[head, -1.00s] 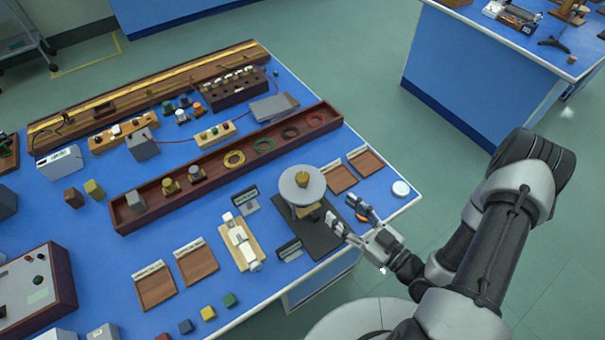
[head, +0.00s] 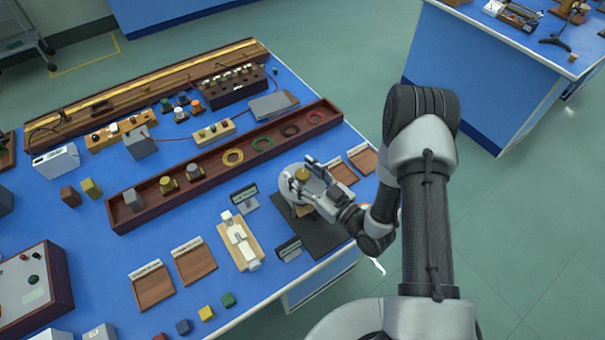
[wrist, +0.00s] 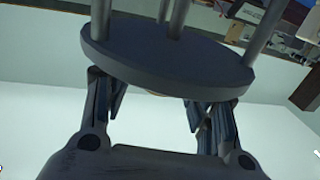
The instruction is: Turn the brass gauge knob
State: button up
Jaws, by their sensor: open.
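The brass knob (head: 301,174) sits on top of a round grey disc (head: 288,186) raised on posts, on a dark base (head: 318,238) near the bench's front right. My gripper (head: 303,183) is at the disc, its fingers spread on either side of the knob. The wrist view shows the disc (wrist: 170,62) and its posts upside down, with my open gripper (wrist: 156,104) beyond its rim. Only a sliver of the knob (wrist: 155,94) shows there, between the fingers; the disc hides the rest. I cannot tell whether either finger touches it.
A white device on a wooden base (head: 240,243) and small dark display cards (head: 288,248) stand left of the gauge. Wooden trays (head: 342,172) lie behind it to the right. A long dark-red trough (head: 210,181) with rings and weights lies farther back.

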jog(key=shift+c, duration=0.3)
jog(key=c, duration=1)
